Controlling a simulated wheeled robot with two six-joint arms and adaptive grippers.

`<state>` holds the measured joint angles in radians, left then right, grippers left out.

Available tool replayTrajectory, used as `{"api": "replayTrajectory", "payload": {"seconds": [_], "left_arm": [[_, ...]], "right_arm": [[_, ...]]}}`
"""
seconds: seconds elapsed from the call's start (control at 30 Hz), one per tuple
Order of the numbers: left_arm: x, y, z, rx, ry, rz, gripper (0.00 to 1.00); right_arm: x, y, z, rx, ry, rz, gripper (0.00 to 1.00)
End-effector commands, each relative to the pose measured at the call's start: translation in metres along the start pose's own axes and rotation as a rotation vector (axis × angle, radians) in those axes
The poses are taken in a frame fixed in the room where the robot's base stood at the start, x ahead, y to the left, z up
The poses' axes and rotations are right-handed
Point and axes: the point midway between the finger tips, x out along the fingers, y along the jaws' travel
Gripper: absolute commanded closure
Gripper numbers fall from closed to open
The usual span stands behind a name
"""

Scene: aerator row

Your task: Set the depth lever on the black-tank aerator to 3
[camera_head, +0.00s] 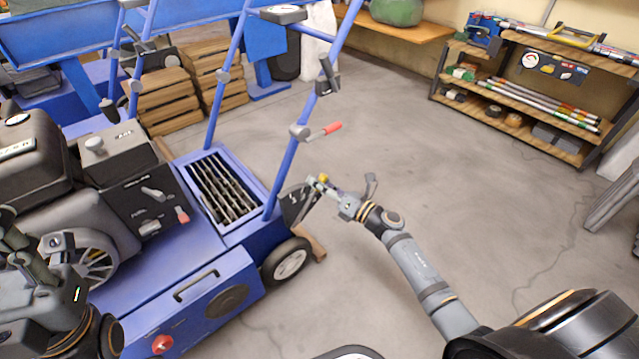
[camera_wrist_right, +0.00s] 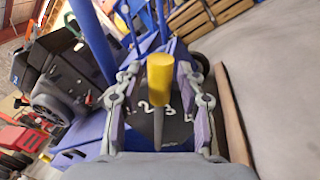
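The black-tank aerator (camera_head: 184,283), blue with a dark engine and tank, fills the left of the head view. Its depth lever has a yellow grip (camera_wrist_right: 160,76), which shows small in the head view (camera_head: 323,178). A black scale plate (camera_wrist_right: 178,131) behind the lever shows white 2 and 3. The lever's shaft appears between these numbers from this angle; its exact setting I cannot tell. My right gripper (camera_head: 318,184) is at the lever, its open fingers on either side of the yellow grip, with visible gaps (camera_wrist_right: 158,72). My left arm (camera_head: 50,290) is at lower left; its fingers are unclear.
A blue handlebar with a red-tipped lever (camera_head: 325,131) rises just behind my right gripper. A wheel (camera_head: 288,262) and a wooden strip (camera_wrist_right: 232,115) lie close by. Another blue machine and wooden crates (camera_head: 165,100) stand behind.

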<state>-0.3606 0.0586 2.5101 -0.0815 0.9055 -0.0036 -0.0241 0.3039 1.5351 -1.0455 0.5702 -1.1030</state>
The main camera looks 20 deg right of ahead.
Motion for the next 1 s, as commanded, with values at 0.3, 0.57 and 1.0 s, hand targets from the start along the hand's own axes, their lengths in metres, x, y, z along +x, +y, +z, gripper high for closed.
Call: {"api": "replayTrajectory", "payload": {"seconds": [0.3, 0.57, 1.0], "left_arm": [[0.0, 0.0, 0.0, -0.001, 0.002, 0.001, 0.6], [0.0, 0.0, 0.0, -0.001, 0.001, 0.001, 0.6], [0.0, 0.0, 0.0, -0.001, 0.001, 0.001, 0.6]], "right_arm": [[-0.001, 0.0, 0.0, -0.002, -0.001, 0.0, 0.55], [-0.05, -0.001, -0.001, -0.003, 0.007, -0.002, 0.55], [-0.118, 0.0, 0.0, -0.002, 0.002, -0.001, 0.55]]}}
